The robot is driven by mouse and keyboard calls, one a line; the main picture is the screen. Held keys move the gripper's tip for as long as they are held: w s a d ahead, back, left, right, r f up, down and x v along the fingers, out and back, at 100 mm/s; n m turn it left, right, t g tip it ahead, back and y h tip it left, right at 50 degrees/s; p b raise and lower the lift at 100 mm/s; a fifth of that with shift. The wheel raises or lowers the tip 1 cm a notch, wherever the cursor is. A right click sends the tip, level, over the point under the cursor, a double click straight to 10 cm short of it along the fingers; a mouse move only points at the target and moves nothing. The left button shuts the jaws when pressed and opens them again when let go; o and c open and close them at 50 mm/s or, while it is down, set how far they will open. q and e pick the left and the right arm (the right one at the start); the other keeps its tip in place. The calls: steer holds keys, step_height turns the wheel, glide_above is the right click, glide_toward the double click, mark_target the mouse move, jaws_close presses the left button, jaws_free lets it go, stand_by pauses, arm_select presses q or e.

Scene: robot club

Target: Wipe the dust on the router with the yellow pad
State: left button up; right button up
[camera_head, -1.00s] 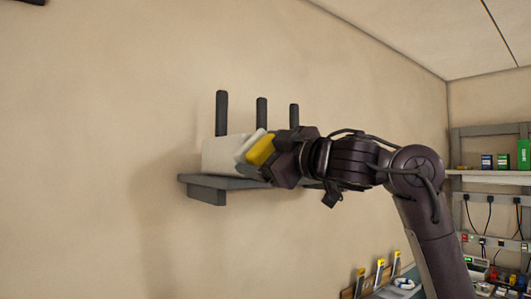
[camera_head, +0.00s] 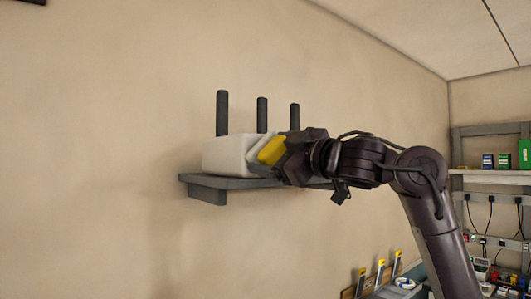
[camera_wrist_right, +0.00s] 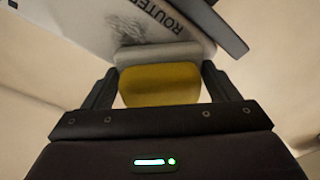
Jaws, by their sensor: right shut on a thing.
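The white router (camera_head: 224,154) with dark upright antennas stands on a grey wall shelf. In the right wrist view its face (camera_wrist_right: 95,22) carries the lettering "ROUTER" and a dark grey smudge of dust (camera_wrist_right: 130,20). My right gripper (camera_head: 278,151) is shut on the yellow pad (camera_head: 271,150), which has a pale layer on its router side. In the right wrist view the yellow pad (camera_wrist_right: 160,84) sits between the two fingers, and its pale layer is at or very near the router's face; I cannot tell if they touch. The gripper hides the router's right part. My left gripper is not in view.
The grey shelf (camera_head: 205,182) juts from the beige wall under the router. At the right are a wall rack (camera_head: 490,176) with small boxes and hanging cables, and a bench with several yellow-topped items (camera_head: 379,272). The wall left of the router is bare.

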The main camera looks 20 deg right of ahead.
mark_target(269, 152)
steer(key=shift+w+d, duration=1.4)
steer(key=shift+d, duration=2.2)
steer(key=shift+s+a+b, duration=0.15)
steer(key=shift+s+a, duration=0.3)
steer(key=shift+a, duration=0.8)
steer(key=shift+s+a+b, duration=0.2)
steer(key=shift+s+a, duration=0.25)
steer(key=shift+a, duration=0.8)
steer(key=shift+s+a+b, duration=0.15)
steer(key=shift+s+a, duration=0.3)
steer(key=shift+a, duration=0.8)
steer(key=s, duration=0.2)
steer(key=shift+s+d+r, duration=0.15)
steer(key=shift+s+r, duration=0.1)
steer(key=shift+s, duration=0.05)
steer(key=shift+c, duration=1.2)
steer(key=shift+w+a+f, duration=0.1)
steer(key=shift+w+a, duration=0.1)
steer(key=shift+a, duration=0.4)
steer(key=shift+w+a+f, duration=0.1)
steer(key=shift+w+a, duration=0.1)
steer(key=shift+a, duration=0.35)
steer(key=shift+c, duration=0.4)
steer(key=shift+s+a, duration=0.1)
steer(key=shift+s, duration=0.05)
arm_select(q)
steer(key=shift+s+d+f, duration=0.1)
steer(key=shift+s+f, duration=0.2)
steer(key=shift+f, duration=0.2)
